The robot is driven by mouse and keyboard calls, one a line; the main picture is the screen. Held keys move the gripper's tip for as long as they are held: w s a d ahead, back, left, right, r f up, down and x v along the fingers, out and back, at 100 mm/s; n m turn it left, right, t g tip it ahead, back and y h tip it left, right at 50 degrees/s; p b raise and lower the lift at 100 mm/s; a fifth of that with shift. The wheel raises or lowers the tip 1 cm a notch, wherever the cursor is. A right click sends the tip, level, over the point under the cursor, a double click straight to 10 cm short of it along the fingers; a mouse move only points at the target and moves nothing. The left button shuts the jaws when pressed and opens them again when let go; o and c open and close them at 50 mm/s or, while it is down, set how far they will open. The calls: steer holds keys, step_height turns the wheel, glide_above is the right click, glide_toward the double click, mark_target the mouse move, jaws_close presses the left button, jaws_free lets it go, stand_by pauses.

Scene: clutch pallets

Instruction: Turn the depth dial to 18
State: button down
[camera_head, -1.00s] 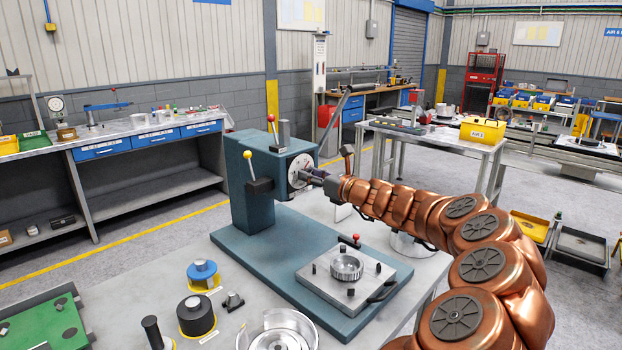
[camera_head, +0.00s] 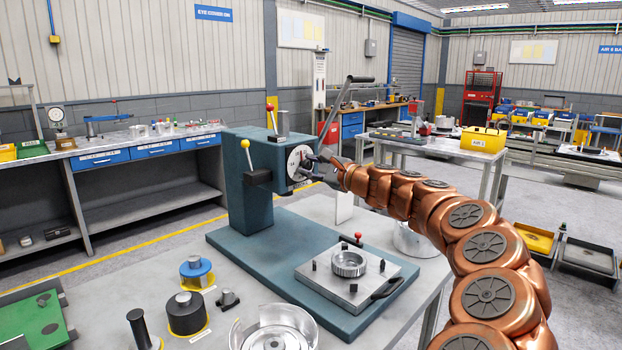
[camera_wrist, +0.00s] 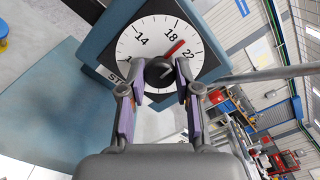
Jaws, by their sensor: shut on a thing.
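The depth dial (camera_wrist: 139,48) is a round white face on the teal press (camera_head: 247,190); it also shows in the head view (camera_head: 299,164). In the wrist view I read 14, 18 and 22. Its red pointer (camera_wrist: 174,48) lies between 18 and 22. A dark round knob (camera_wrist: 159,71) sits at the dial's centre. My gripper (camera_wrist: 160,74) is shut on this knob, one finger at each side; in the head view the gripper (camera_head: 311,168) is at the dial's front. The lower dial face is partly hidden by the fingers.
A long grey lever (camera_head: 345,105) rises close beside my gripper. Free bench top (camera_head: 130,275) lies left of the press.

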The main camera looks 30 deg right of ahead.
steer(key=n+b, duration=0.3)
steer(key=shift+f, duration=0.2)
steer(key=shift+r+n+b, duration=0.15)
steer(key=shift+n+b, duration=0.3)
steer(key=shift+n, duration=0.15)
steer(key=c, duration=0.8)
jaws_free()
steer(key=shift+s, duration=0.1)
steer(key=v, duration=1.2)
steer(key=shift+r, duration=0.1)
